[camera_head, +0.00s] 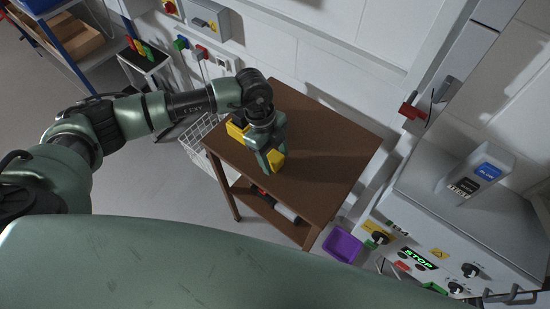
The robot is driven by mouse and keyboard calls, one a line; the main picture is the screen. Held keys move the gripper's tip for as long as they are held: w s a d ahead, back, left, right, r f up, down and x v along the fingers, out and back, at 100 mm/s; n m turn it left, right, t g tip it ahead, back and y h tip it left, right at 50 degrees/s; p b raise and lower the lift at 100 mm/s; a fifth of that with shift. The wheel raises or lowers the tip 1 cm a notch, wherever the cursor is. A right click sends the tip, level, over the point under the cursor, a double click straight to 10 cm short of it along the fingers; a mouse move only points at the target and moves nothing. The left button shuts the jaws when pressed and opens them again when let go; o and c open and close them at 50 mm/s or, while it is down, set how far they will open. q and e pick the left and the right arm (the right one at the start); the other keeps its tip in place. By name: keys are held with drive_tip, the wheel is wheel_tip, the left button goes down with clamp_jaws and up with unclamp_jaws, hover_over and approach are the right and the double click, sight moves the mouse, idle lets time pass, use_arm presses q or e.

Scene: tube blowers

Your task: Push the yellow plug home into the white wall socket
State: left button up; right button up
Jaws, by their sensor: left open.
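My left gripper (270,163) points down over the brown table, its jaws open. A yellow piece (278,159) shows right beside its fingers, and more yellow (238,130) shows on the table to the left of my wrist. My arm hides what lies between, so I cannot tell whether they are one thing, or which is the yellow plug. White fittings (222,61) sit on the wall behind the table, beside a green one and a red one; they are too small to tell which is the white socket. My right gripper is not in view.
The brown table (335,150) is bare on its right side. A white wire basket (205,150) stands at its left, and a purple bin (342,245) stands on the floor in front. A grey machine with a STOP display (418,258) stands at the right.

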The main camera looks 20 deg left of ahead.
sight(279, 159)
use_arm(q)
clamp_jaws()
drive_tip(key=shift+r, duration=0.2)
drive_tip(key=shift+s+d+p+v, duration=0.1)
drive_tip(key=shift+d+p+v, duration=0.1)
drive_tip(key=shift+p+v, duration=0.7)
drive_tip(key=shift+s+d+p+v, duration=0.1)
drive_tip(key=shift+d+p+v, duration=0.1)
drive_tip(key=shift+p+v, duration=0.75)
drive_tip(key=shift+s+d+p+v, duration=0.1)
drive_tip(key=shift+d+p+v, duration=0.1)
drive_tip(key=shift+p+v, duration=0.7)
drive_tip(key=shift+r, duration=0.2)
